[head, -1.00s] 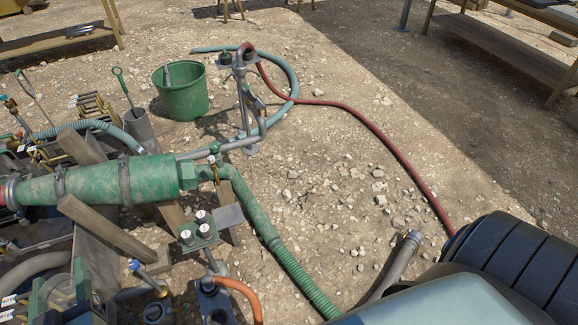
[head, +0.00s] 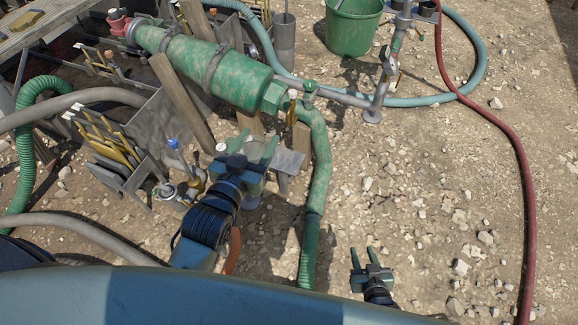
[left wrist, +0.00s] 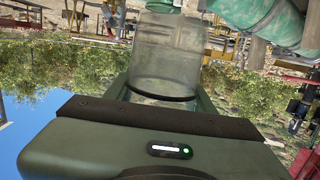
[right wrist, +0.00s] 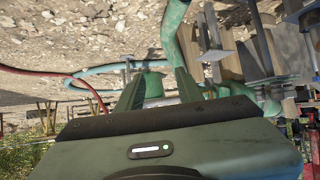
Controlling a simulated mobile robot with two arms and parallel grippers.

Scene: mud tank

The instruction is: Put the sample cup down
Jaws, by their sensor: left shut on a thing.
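My left gripper (head: 256,144) is shut on the sample cup, a clear cup that fills the space between its fingers in the left wrist view (left wrist: 165,58). In the head view the cup is hard to make out between the fingers, below the green pipe. A small grey metal plate (head: 288,160) shows just right of the gripper; I cannot tell whether the cup touches it. My right gripper (head: 363,256) is open and empty above the stony ground at the lower right; its parted fingers (right wrist: 145,93) show in the right wrist view.
A thick green pipe (head: 205,68) lies behind the left gripper, with a green hose (head: 312,215) running down beside it. A green bucket (head: 352,28) and a red hose (head: 522,180) stand further off. Gauges and racks crowd the left.

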